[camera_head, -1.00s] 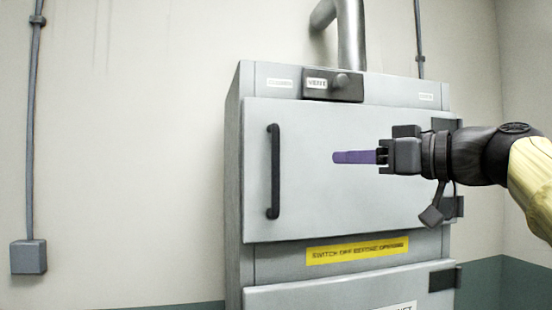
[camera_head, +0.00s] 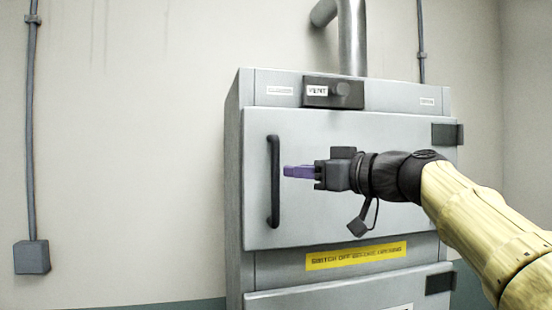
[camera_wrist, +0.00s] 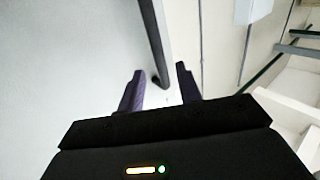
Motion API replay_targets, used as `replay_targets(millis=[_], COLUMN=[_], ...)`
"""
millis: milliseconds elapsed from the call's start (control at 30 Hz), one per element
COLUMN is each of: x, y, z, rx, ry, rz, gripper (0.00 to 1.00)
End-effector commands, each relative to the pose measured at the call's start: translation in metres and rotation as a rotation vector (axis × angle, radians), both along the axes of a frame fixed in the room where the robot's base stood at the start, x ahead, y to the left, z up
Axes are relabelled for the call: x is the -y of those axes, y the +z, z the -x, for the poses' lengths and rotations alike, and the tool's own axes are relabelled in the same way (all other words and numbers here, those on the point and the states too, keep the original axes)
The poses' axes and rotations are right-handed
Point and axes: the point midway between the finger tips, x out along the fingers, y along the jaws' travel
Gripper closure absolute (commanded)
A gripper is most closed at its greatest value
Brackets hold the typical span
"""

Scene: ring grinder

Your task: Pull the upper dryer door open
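The upper dryer door (camera_head: 330,215) is a pale grey panel, shut against the cabinet in the head view. Its dark upright bar handle (camera_head: 274,182) is near the door's left edge. My gripper (camera_head: 285,171), with purple fingers, points left, just right of the handle. In the wrist view my gripper (camera_wrist: 160,68) is open, one finger on each side of the picture's middle. The handle (camera_wrist: 153,40) runs down toward the gap between the fingertips. I cannot tell whether it touches a finger or how far it lies between them.
A control strip with a vent knob (camera_head: 340,90) is above the door. A yellow warning label (camera_head: 356,255) and a lower door (camera_head: 350,292) are below it. Dark hinges (camera_head: 447,133) are on the right. The wall left of the cabinet is clear apart from a conduit and box (camera_head: 32,257).

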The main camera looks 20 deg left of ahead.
Motion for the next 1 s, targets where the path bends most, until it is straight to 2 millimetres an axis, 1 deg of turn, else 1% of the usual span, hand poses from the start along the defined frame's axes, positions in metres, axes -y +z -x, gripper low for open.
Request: replay_targets(millis=[33, 200, 300, 400, 533, 767, 800, 867, 900, 967, 1000], x=[-0.01, -0.037, -0.051, -0.06, -0.065, -0.065, -0.065, -0.065, -0.065, -0.065, -0.065], y=[0.003, 0.003, 0.003, 0.002, 0.0, -0.001, -0.001, -0.001, -0.001, -0.001, -0.001], z=[-0.004, -0.016, -0.023, -0.027, -0.03, -0.03, -0.03, -0.03, -0.03, -0.03, -0.03], rx=[-0.005, -0.005, -0.005, -0.003, -0.002, -0.001, -0.001, -0.001, -0.001, -0.001, -0.001], ry=[0.004, 0.004, 0.004, 0.002, 0.001, 0.0, 0.0, 0.0, 0.0, 0.0, 0.0], rz=[0.001, 0.001, 0.001, 0.001, 0.0, 0.0, 0.0, 0.0, 0.0, 0.0, 0.0], gripper=[0.65, 0.65, 0.65, 0.65, 0.65, 0.65, 0.69, 0.81, 0.89, 1.0, 1.0])
